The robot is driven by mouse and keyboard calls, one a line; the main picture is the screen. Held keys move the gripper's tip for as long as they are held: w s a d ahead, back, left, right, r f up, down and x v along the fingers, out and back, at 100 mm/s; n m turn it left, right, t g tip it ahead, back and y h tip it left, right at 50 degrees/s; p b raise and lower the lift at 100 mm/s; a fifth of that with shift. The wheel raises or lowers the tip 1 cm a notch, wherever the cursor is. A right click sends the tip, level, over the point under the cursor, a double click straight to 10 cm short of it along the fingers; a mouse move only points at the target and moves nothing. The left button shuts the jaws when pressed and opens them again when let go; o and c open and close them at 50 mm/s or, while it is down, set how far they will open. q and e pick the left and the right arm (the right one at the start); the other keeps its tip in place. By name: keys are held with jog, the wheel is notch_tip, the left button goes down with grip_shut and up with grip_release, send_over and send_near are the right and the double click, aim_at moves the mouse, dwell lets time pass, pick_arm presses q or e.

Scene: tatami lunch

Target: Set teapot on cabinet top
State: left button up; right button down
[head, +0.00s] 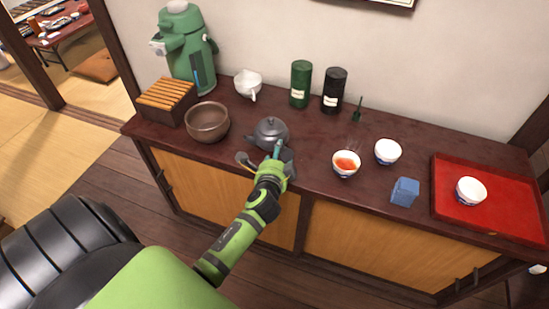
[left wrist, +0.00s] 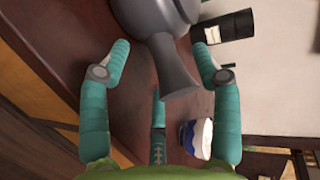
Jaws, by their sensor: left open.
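The dark grey teapot (head: 270,132) sits on the dark wooden cabinet top (head: 320,190), near its front edge. My left gripper (head: 272,158) is just in front of the teapot, on the near side. In the left wrist view, the gripper's teal fingers (left wrist: 160,90) are spread wide. The teapot (left wrist: 165,40) is ahead of them, with its tapering handle or spout pointing back between the fingers. I see no clear contact between the fingers and the teapot. My right gripper is in neither view.
A white pitcher (head: 248,84), green canister (head: 300,84) and black canister (head: 333,91) stand behind. A blue block (head: 404,192) and red tray (head: 500,218) are at right.

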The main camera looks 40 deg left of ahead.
pick_arm(q)
jog(key=v, duration=0.9)
jog(key=s+d+f+n+g+h, duration=0.15)
jog(key=s+f, duration=0.25)
jog(key=f, duration=0.5)
jog(key=s+d+f+n+g+h, duration=0.1)
jog(key=s+d+f+g+h, duration=0.15)
jog(key=f, duration=0.75)
jog(key=s+d+f+n+g+h, duration=0.1)
jog(key=s+d+f+g, duration=0.15)
jog(key=s+f, duration=0.45)
jog(key=s+f+n+g, duration=0.2)
jog(key=s+f, duration=0.6)
jog(key=s, duration=0.4)
jog(key=s+f+n+g, duration=0.3)
jog(key=s+f+n, duration=0.2)
jog(key=s+f, duration=0.3)
jog(key=s, duration=0.3)
jog(key=shift+s+g+h, duration=0.35)
jog(key=shift+s+h, duration=0.05)
